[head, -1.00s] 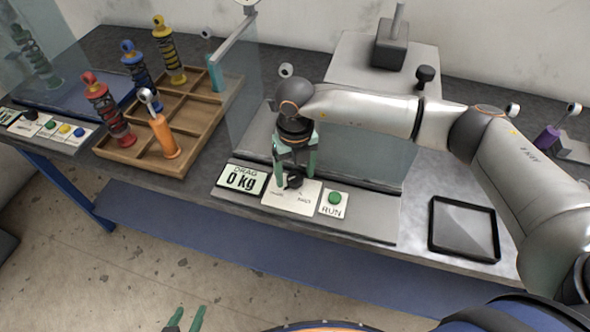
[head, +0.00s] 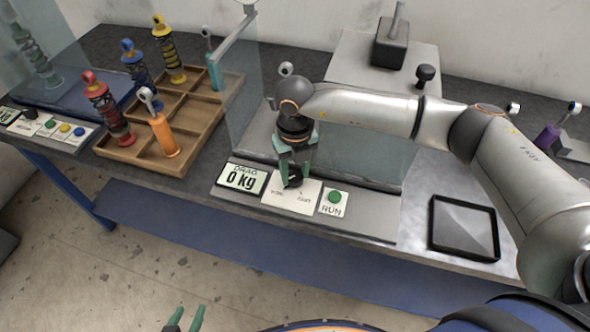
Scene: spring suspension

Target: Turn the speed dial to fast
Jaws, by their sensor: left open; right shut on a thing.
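The speed dial is a small black knob (head: 293,181) on a white label plate (head: 280,197) at the front of the grey test stand. Small lettering on the plate is too blurred to read surely. My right gripper (head: 293,174) points down with its green fingers shut on the knob, which they partly hide. The knob's pointer direction cannot be told. My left gripper (head: 186,318) is at the bottom edge, open and empty, far from the dial.
A "DRAG 0 kg" display (head: 242,179) is left of the dial, and a green RUN button (head: 334,197) is to its right. Clear panels stand behind. A wooden tray (head: 180,160) with shock absorbers is at left. A black-rimmed tray (head: 464,228) is at right.

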